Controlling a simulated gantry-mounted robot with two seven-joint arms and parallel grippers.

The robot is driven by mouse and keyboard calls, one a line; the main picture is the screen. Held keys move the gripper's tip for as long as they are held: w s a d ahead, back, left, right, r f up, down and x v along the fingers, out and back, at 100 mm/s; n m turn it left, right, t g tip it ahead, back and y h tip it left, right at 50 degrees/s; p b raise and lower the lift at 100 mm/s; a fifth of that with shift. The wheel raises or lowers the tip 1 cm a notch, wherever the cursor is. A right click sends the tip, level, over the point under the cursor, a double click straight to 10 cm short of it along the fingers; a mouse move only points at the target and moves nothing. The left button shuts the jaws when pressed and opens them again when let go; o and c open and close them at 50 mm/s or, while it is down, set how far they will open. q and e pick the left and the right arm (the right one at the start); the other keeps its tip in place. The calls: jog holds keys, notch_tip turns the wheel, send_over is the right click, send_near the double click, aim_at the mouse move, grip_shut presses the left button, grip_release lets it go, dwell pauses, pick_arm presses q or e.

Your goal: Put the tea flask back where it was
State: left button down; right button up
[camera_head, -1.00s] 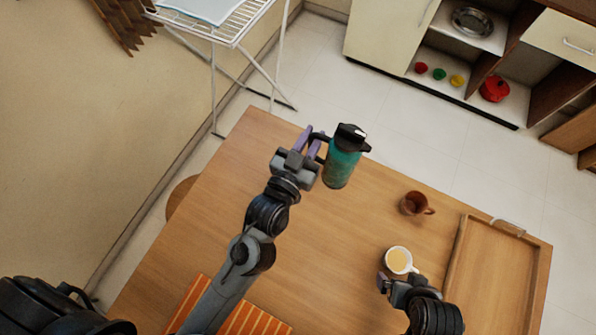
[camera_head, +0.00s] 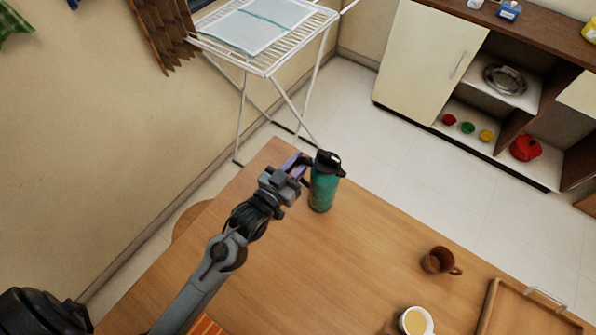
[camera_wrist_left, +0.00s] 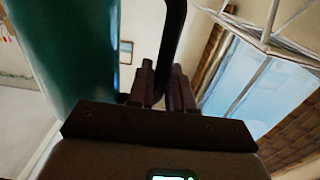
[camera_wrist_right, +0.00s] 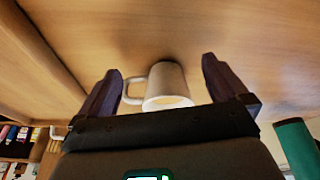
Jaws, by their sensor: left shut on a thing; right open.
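The tea flask (camera_head: 322,190) is teal with a black lid and a black loop handle. It is upright at the table's far left corner in the head view; I cannot tell whether its base touches the table. My left gripper (camera_head: 301,166) is shut on its handle, to the left of its body. In the left wrist view the fingers (camera_wrist_left: 162,88) close around the black handle, beside the teal body (camera_wrist_left: 65,50). My right gripper (camera_wrist_right: 160,85) is open, with a white mug (camera_wrist_right: 166,84) in view between its fingers. The flask also shows in the right wrist view (camera_wrist_right: 297,150).
The white mug of tea-coloured drink (camera_head: 415,321) and a brown clay cup (camera_head: 438,261) stand on the wooden table (camera_head: 350,255). A wooden tray (camera_head: 490,315) lies at the right. A white drying rack (camera_head: 265,70) stands beyond the table. The table middle is clear.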

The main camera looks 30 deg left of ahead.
pick_arm(q)
jog(key=shift+a+f, duration=0.15)
jog(key=shift+a, duration=0.05)
jog(key=shift+f+b, duration=0.65)
jog(key=shift+f, duration=1.2)
pick_arm(e)
jog(key=shift+a+f, duration=0.1)
jog(key=shift+f, duration=0.55)
pick_arm(q)
jog(key=shift+f, duration=0.1)
jog(key=c, duration=1)
grip_release()
jog(key=shift+f, duration=0.15)
